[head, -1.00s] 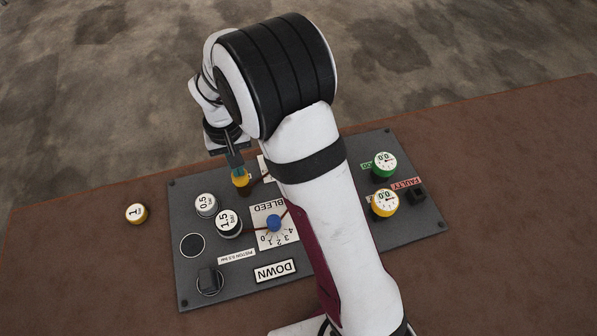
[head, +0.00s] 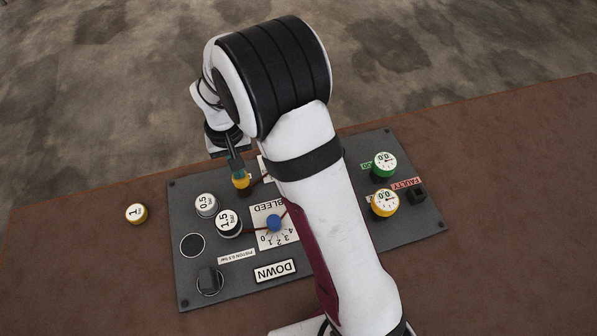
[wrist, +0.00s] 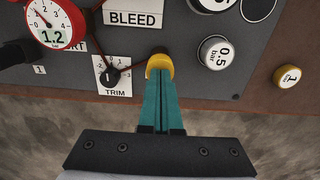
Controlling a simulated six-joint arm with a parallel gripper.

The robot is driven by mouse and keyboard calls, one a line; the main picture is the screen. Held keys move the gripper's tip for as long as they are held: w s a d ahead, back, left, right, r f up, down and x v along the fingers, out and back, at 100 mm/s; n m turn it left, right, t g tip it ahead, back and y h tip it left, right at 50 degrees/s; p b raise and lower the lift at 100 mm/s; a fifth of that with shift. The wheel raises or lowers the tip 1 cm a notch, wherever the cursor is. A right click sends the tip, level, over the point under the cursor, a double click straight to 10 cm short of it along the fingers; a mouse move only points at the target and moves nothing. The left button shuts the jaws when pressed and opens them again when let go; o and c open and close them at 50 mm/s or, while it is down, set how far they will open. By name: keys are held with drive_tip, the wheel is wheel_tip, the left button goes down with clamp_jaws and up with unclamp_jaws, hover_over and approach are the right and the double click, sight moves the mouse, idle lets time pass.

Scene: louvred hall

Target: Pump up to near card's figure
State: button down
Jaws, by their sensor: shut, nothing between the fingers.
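My gripper (wrist: 163,70) is shut and empty. Its teal fingertips are over the yellow-topped plunger (wrist: 158,62) and appear to touch its top; the plunger also shows in the head view (head: 241,182) below my gripper (head: 237,170). A red-rimmed dial (wrist: 55,22) in the wrist view reads 1.2; my arm hides it in the head view. The BLEED label (wrist: 133,18) is beside it, and the blue bleed knob (head: 274,223) sits on a numbered scale. The card with the figure cannot be made out.
Weights marked 0.5 (head: 206,204) and 1.5 (head: 228,222) stand on the grey panel (head: 182,270). A weight marked 1 (head: 136,213) lies off it. Green (head: 384,163) and yellow (head: 385,202) gauges read 0.0, near a FAULTY tag (head: 406,184). A TRIM knob (wrist: 109,76) is left of the plunger.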

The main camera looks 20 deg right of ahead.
drive_tip(key=shift+f, duration=0.35)
drive_tip(key=shift+r, duration=0.8)
wheel_tip(320, 180, up, 6)
idle(0.6)
